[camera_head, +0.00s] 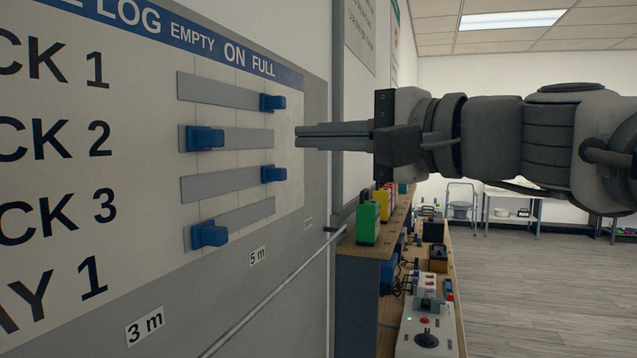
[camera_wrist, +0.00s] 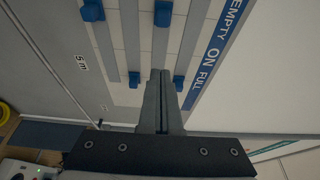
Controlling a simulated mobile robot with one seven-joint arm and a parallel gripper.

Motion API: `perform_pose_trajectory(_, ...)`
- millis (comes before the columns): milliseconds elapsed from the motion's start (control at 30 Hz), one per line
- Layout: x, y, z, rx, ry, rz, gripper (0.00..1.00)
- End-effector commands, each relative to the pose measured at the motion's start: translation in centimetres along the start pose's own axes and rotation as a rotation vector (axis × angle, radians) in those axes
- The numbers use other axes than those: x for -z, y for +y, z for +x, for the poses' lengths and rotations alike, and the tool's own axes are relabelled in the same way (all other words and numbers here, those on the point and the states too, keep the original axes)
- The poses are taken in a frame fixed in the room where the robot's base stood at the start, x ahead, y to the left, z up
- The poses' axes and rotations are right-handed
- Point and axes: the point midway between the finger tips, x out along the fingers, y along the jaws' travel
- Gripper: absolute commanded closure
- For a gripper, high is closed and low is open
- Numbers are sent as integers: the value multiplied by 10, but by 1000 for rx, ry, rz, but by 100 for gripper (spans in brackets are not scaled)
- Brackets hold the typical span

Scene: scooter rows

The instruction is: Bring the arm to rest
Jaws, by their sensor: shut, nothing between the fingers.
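My gripper (camera_head: 299,137) is shut and empty in the head view, its fingers pointing left toward the wall log board (camera_head: 292,175). My arm reaches in from the right edge, level with the RACK 2 row. In the wrist view the closed fingertips (camera_wrist: 161,73) show over the board, beside its sliders. I cannot tell how wide the gap is between fingertips and board. The board has blue sliders: the top one (camera_head: 272,102) at the right, the second (camera_head: 205,138) at the left, the third (camera_head: 273,175) at the right and the bottom one (camera_head: 209,234) at the left.
A wooden shelf (camera_head: 372,245) with green, yellow and red items stands below my arm. A bench with a grey control box (camera_head: 428,330) is beneath it. A rail (camera_head: 275,295) runs along the wall. Open floor (camera_head: 540,290) lies to the right.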

Motion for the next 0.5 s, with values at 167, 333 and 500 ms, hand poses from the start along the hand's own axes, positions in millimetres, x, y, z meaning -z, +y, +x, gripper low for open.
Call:
perform_pose_trajectory(167, -2, 25, -1, -75, 11, -39, 100)
perform_pose_trajectory(333, -6, 104, -14, -315, 29, -174, 100)
perform_pose_trajectory(500, -7, 194, -47, -604, 21, -355, 100)
